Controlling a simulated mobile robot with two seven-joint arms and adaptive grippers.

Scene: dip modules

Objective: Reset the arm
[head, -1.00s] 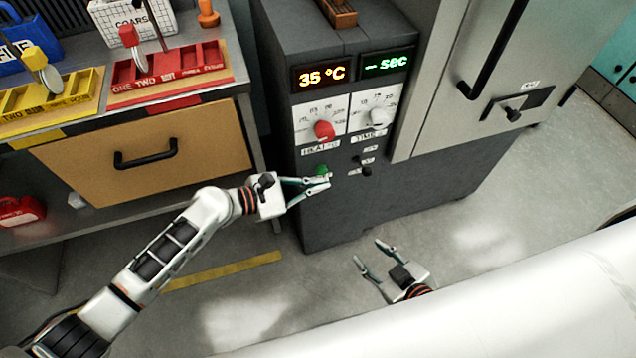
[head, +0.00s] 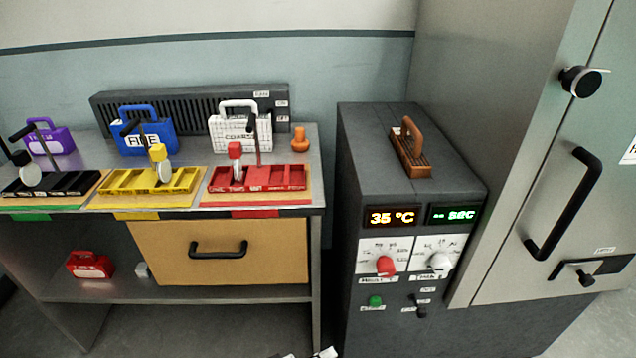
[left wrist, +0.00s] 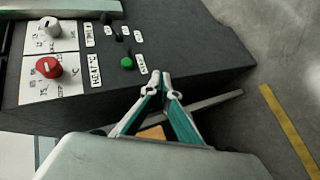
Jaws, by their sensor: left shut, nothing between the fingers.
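My left gripper (left wrist: 165,86) shows in the left wrist view, its fingers closed together with nothing between them. It is in front of the dark control cabinet, with its tips close to the green button (left wrist: 127,63) in the picture; I cannot tell whether they touch the cabinet. In the head view only a small white part of my left gripper (head: 326,353) shows at the bottom edge. The cabinet (head: 370,150) has displays reading 35 °C and SEC, a red knob (head: 385,265), a white knob (head: 440,262) and the green button (head: 375,301). My right gripper is out of view.
A bench on the left holds black, yellow and red (head: 255,178) trays and several handled cases. A drawer (head: 225,252) is shut below. A tall grey cabinet with a black handle (head: 566,203) stands at right. Floor beside the control cabinet is clear in the wrist view.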

